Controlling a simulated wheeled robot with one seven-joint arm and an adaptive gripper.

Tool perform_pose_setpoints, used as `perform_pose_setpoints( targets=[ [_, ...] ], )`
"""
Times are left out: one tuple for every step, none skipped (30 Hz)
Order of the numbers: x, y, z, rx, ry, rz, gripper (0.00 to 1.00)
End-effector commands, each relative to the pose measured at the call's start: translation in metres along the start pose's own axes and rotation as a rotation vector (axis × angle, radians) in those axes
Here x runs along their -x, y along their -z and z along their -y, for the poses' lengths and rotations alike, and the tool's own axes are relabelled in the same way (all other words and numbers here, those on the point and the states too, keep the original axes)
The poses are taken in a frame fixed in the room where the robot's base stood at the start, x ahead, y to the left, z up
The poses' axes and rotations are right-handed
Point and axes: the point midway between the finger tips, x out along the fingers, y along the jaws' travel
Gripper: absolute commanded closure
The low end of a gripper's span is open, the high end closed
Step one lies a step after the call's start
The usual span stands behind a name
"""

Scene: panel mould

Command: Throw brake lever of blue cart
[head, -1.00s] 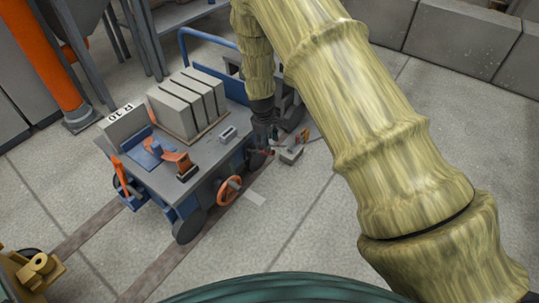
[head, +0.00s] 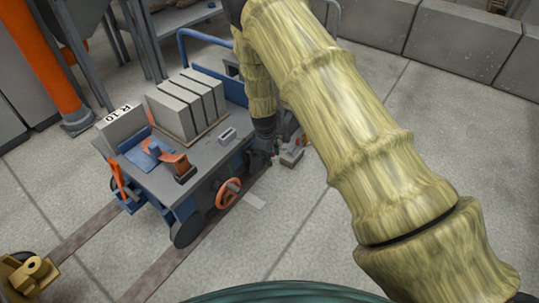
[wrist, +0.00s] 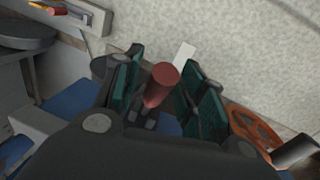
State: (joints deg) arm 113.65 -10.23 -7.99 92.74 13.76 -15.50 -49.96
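The blue cart (head: 150,180) stands on rails at the left of the head view. My gripper (head: 262,158) is at the cart's right end, low beside its deck. In the wrist view a red-ended lever (wrist: 160,85) stands up between the two teal-padded fingers of my gripper (wrist: 163,92). The fingers are apart, with gaps visible beside the red grip, so they look open around it. The lever's lower part is hidden by the gripper body. In the head view the lever is hidden behind my gripper.
An orange handwheel (head: 228,193) is on the cart's near side, close to my gripper; it also shows in the wrist view (wrist: 252,128). Grey blocks (head: 187,105) sit on the deck. Floor in front is clear.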

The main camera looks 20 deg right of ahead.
Motion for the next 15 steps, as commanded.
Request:
perform_pose_setpoints(
  targets=[
    [0.0000, 0.0000, 0.0001, 0.000, 0.000, 0.000, 0.72],
    [0.0000, 0.0000, 0.0001, 0.000, 0.000, 0.000, 0.78],
    [0.0000, -0.0001, 0.0001, 0.000, 0.000, 0.000, 0.85],
    [0.0000, 0.0000, 0.0001, 0.000, 0.000, 0.000, 0.90],
    [0.0000, -0.0001, 0.0001, 0.000, 0.000, 0.000, 0.96],
    [0.0000, -0.0001, 0.0001, 0.000, 0.000, 0.000, 1.00],
    [0.0000, -0.0001, 0.0001, 0.000, 0.000, 0.000, 1.00],
    [0.0000, -0.0001, 0.0002, 0.000, 0.000, 0.000, 1.00],
    [0.0000, -0.0001, 0.0002, 0.000, 0.000, 0.000, 1.00],
    [0.0000, -0.0001, 0.0002, 0.000, 0.000, 0.000, 1.00],
    [0.0000, -0.0001, 0.0002, 0.000, 0.000, 0.000, 1.00],
    [0.0000, -0.0002, 0.0003, 0.000, 0.001, -0.001, 1.00],
    [-0.0001, -0.0002, 0.0003, 0.000, 0.001, -0.002, 1.00],
    [-0.0002, -0.0003, 0.0004, -0.001, 0.001, -0.003, 1.00],
    [-0.0004, -0.0004, 0.0005, -0.001, 0.001, -0.006, 1.00]
  ],
)
